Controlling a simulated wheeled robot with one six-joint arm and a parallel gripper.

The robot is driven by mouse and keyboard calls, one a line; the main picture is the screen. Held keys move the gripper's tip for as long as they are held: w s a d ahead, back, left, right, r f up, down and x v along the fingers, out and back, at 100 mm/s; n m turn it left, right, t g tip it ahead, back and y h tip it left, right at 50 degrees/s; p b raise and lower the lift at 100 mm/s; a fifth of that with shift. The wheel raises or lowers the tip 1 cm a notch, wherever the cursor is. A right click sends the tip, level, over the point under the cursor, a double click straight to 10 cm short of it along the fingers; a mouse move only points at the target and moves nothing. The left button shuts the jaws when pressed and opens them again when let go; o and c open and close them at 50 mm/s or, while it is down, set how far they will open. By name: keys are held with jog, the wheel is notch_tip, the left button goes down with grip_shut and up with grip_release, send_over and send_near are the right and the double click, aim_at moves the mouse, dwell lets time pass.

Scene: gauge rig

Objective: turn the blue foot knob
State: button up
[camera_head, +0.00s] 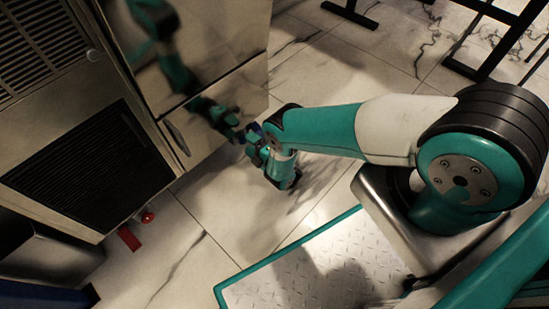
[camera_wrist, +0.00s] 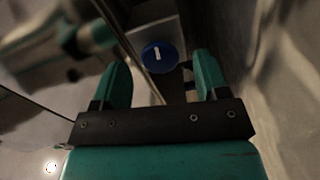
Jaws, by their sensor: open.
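The blue foot knob (camera_wrist: 160,62) shows in the wrist view as a round blue disc with a short white mark, close to upright in the picture. It sits against a grey metal surface, between and beyond the fingers. My gripper (camera_wrist: 160,80) is open and empty, one green finger on each side of the knob in the picture; I see no contact. In the head view my gripper (camera_head: 257,146) is low, beside the lower corner of the steel cabinet (camera_head: 226,58). A small blue patch shows there, but the knob cannot be made out clearly.
The shiny cabinet front, with a handle (camera_head: 176,137), mirrors my arm. A vented unit (camera_head: 87,169) stands to the left. A red knob (camera_head: 148,217) and a red piece (camera_head: 129,238) are low beneath it. The tiled floor is clear around my gripper; dark frame legs (camera_head: 352,14) stand at the back.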

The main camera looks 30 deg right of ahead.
jog(key=p+v, duration=0.6)
jog(key=v, duration=0.9)
jog(key=shift+s+d+r, duration=0.1)
jog(key=shift+s+d, duration=0.1)
jog(key=shift+s, duration=0.1)
